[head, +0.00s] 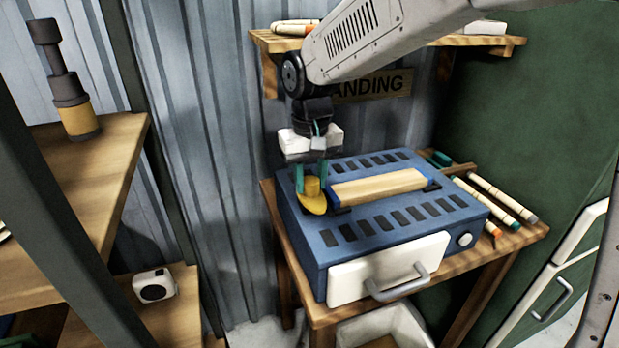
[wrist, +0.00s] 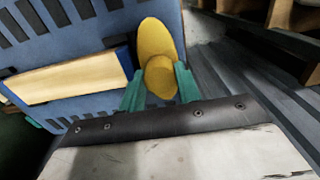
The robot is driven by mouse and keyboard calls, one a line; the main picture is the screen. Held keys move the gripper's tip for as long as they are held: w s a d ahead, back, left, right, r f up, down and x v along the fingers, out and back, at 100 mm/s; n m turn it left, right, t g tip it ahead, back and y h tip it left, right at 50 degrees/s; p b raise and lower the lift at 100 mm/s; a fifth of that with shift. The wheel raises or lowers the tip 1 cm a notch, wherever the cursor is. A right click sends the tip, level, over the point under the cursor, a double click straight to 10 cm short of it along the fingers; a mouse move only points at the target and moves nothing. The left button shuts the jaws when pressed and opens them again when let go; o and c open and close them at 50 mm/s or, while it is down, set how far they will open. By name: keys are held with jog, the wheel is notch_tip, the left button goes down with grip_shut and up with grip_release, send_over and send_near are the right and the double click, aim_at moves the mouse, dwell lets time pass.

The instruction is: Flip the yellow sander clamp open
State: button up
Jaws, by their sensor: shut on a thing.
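The yellow sander clamp (head: 313,202) sits at the left end of the blue sander (head: 370,262), beside the wooden strip on its top. It has a flat rounded plate and a short round knob. In the wrist view the clamp (wrist: 157,40) shows close up, with its knob between the green fingers. My gripper (head: 312,182) points down over the clamp from above. Its green fingers (wrist: 160,88) are shut on the clamp's knob, one on each side. The clamp's underside is hidden.
The sander stands on a wooden table (head: 515,243). Marker-like sticks (head: 490,205) lie at its right. A wooden shelf (head: 500,45) is on the wall above. Shelving with a dark and yellow tool (head: 75,95) and a white boxy item (head: 154,285) stands at left.

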aim_at(310, 180)
jog(key=o, duration=1)
jog(key=shift+r, duration=0.1)
notch_tip(310, 180, up, 8)
jog(key=shift+f, duration=0.2)
